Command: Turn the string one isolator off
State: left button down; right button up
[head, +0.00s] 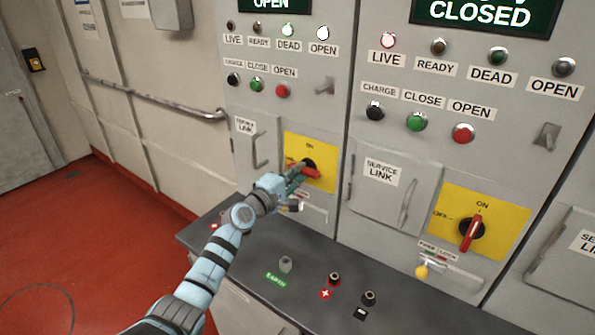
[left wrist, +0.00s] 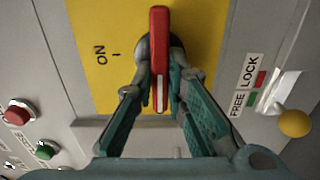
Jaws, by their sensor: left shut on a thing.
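The isolator on the left panel has a red handle (head: 311,173) on a yellow plate (head: 324,149). My left gripper (head: 295,176) is shut on this handle, which also shows between the fingers in the left wrist view (left wrist: 159,45). The handle lies crosswise, at about a right angle to the ON mark (left wrist: 99,54). No string number is readable. My right gripper is not in view.
The left display reads OPEN, with the DEAD (head: 288,30) and OPEN lamps lit. The right display (head: 487,14) reads CLOSED, with LIVE lit. A FREE/LOCK lever with a yellow knob (left wrist: 294,123) sits beside the plate. A dark ledge (head: 317,257) with sockets juts out below.

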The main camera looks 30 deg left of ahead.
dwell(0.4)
pick_arm(q)
jog(key=c, duration=1.6)
grip_release()
jog(key=s+a, duration=0.1)
jog(key=s, duration=1.1)
jog(key=shift+a, duration=0.4)
jog(key=shift+f, duration=0.1)
